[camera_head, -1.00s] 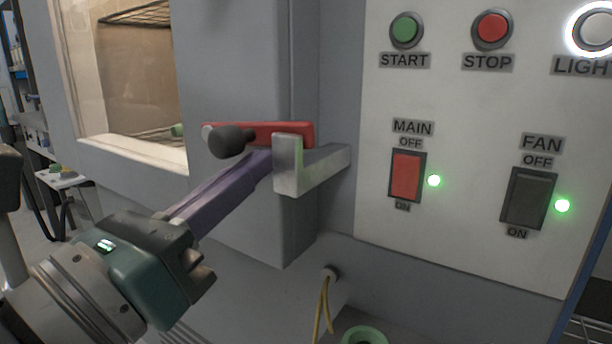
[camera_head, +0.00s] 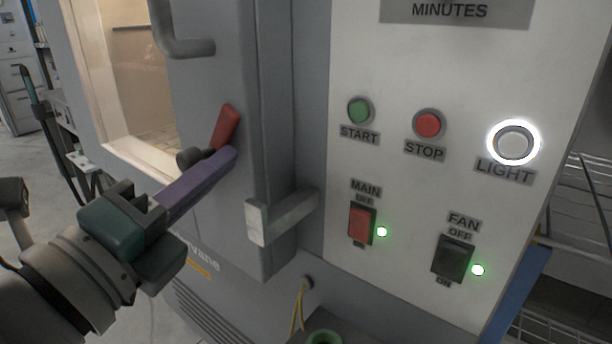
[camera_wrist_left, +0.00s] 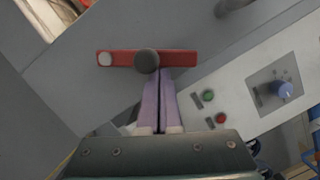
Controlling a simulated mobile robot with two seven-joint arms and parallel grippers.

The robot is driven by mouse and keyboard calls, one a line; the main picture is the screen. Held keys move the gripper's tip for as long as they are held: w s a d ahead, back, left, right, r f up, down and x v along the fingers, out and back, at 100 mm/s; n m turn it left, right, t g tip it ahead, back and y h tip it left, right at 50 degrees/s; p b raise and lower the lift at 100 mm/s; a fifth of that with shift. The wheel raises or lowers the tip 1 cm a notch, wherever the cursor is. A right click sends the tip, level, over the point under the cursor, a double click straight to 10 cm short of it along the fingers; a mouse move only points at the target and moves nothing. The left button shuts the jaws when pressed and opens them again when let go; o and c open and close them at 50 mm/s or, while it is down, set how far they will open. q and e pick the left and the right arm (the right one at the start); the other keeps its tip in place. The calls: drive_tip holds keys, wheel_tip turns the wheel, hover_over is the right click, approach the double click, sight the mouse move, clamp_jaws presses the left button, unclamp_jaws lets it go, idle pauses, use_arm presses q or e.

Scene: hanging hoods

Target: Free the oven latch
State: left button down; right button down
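The oven latch is a red bar (camera_head: 227,125) with a dark knob (camera_head: 187,158) on the grey door. The bar is tilted steeply upward, apart from the metal catch (camera_head: 280,217) at lower right. In the left wrist view the red bar (camera_wrist_left: 185,58) and knob (camera_wrist_left: 147,61) lie just beyond my fingertips. My left gripper (camera_head: 230,157) has its long purple fingers together, with tips beside the bar just under the knob. They look close to touching; exact contact is hidden. Nothing shows between the fingers. My right gripper is not in view.
A grey door handle (camera_head: 183,45) stands out above the latch, beside the oven window (camera_head: 135,80). The control panel (camera_head: 400,65) with buttons and switches is at right. A yellow cable (camera_head: 298,308) hangs below the catch.

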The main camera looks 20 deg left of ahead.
use_arm(q)
drive_tip(key=n, duration=0.1)
drive_tip(key=a+r+n+p, duration=0.1)
drive_tip(key=p, duration=0.1)
drive_tip(key=shift+w+a+r+n+g+y, duration=0.2)
drive_tip(key=shift+w+r+n+g+y, duration=0.1)
drive_tip(key=shift+n, duration=0.1)
drive_tip(key=shift+a+p, duration=0.25)
drive_tip(key=shift+p, duration=0.4)
